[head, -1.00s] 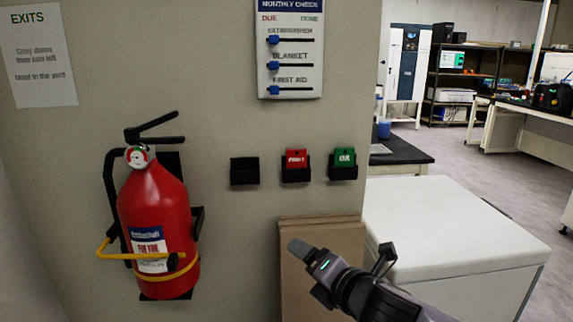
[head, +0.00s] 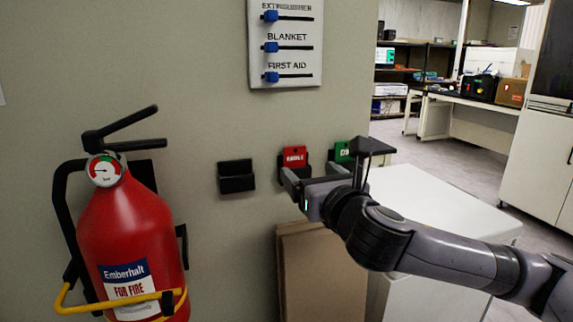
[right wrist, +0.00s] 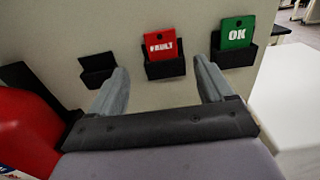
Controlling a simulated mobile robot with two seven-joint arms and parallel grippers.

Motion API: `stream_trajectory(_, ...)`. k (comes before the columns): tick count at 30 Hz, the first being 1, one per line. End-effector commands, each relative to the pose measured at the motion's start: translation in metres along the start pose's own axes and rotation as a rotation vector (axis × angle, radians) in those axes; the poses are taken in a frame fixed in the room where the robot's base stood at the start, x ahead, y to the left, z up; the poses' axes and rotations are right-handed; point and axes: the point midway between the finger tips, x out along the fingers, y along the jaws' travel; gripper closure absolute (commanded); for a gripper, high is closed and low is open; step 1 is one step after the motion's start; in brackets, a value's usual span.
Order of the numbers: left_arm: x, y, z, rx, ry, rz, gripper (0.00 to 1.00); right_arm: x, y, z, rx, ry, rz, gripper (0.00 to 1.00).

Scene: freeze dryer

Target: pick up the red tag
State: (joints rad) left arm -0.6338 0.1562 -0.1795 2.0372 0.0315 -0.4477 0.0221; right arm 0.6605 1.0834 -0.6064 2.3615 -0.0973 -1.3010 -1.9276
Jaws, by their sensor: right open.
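The red tag (head: 294,157) sits upright in the middle black wall holder, its top showing above the holder's rim. In the right wrist view the red tag (right wrist: 165,45) reads "FAULT" and lies beyond and between the two fingers. My right gripper (head: 322,177) is open and empty, just in front of and below the tag in the head view. In the right wrist view the right gripper (right wrist: 160,85) has its fingers spread on either side of the middle holder (right wrist: 172,69), seemingly short of the tag. My left gripper is not in view.
A green "OK" tag (right wrist: 236,33) sits in the holder to the right; an empty black holder (head: 236,176) is to the left. A red fire extinguisher (head: 130,245) hangs on the left. Cardboard (head: 322,270) leans below; a white-topped chest (head: 440,205) stands right.

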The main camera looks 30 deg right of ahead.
Motion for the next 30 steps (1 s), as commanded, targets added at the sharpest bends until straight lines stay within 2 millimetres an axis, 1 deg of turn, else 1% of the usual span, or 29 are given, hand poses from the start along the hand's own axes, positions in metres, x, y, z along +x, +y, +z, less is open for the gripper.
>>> stream_trajectory(11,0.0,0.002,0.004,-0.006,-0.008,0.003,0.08,0.029,-0.001,0.0,-0.002,-0.001,-0.003,0.19)
stream_trajectory(18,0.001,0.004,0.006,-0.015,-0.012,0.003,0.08,0.059,-0.002,-0.001,0.0,0.0,-0.002,0.19)
stream_trajectory(21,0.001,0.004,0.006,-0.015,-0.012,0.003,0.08,0.067,-0.002,-0.001,0.0,0.0,-0.002,0.19)
stream_trajectory(24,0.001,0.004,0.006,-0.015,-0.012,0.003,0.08,0.07,-0.002,-0.001,-0.001,0.0,-0.001,0.19)
stream_trajectory(30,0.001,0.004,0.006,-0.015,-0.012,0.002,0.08,0.071,-0.002,-0.001,-0.002,0.0,-0.001,0.19)
